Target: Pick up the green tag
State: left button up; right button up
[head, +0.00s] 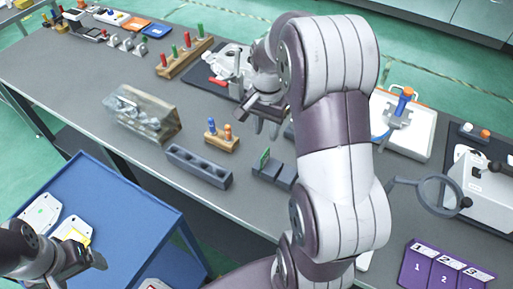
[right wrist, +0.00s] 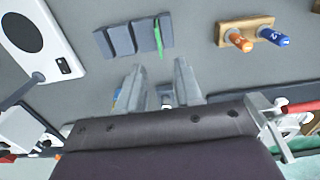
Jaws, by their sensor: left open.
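The green tag (head: 264,160) is a thin upright piece in a dark grey slotted block (head: 287,174) near the middle of the table. In the right wrist view the tag (right wrist: 158,38) shows as a narrow green strip at the right part of the block (right wrist: 118,40). My right gripper (head: 262,122) is above the table, behind the tag in the head view, and apart from it. In the right wrist view its two fingers (right wrist: 155,78) are spread with nothing between them. My left gripper (head: 88,258) is open over the blue cart at lower left.
A wooden stand with orange and blue pegs (head: 222,138) and a long grey slotted block (head: 198,166) are left of the tag. A clear bin (head: 143,113) stands farther left. The blue cart (head: 120,205) holds white plates. A magnifier (head: 432,193) and purple numbered panel (head: 445,268) are right.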

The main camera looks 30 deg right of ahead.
aim_at(265, 152)
jog(key=f, duration=0.1)
jog(key=s+a+f, duration=0.1)
jog(key=f, duration=0.1)
jog(key=shift+a+f, duration=0.1)
jog(key=shift+a, duration=0.1)
jog(key=f, duration=0.4)
jog(key=d+f, duration=0.1)
jog(key=f, duration=0.2)
jog(key=shift+w+p, duration=0.3)
jog(key=shift+p, duration=0.05)
grip_shut()
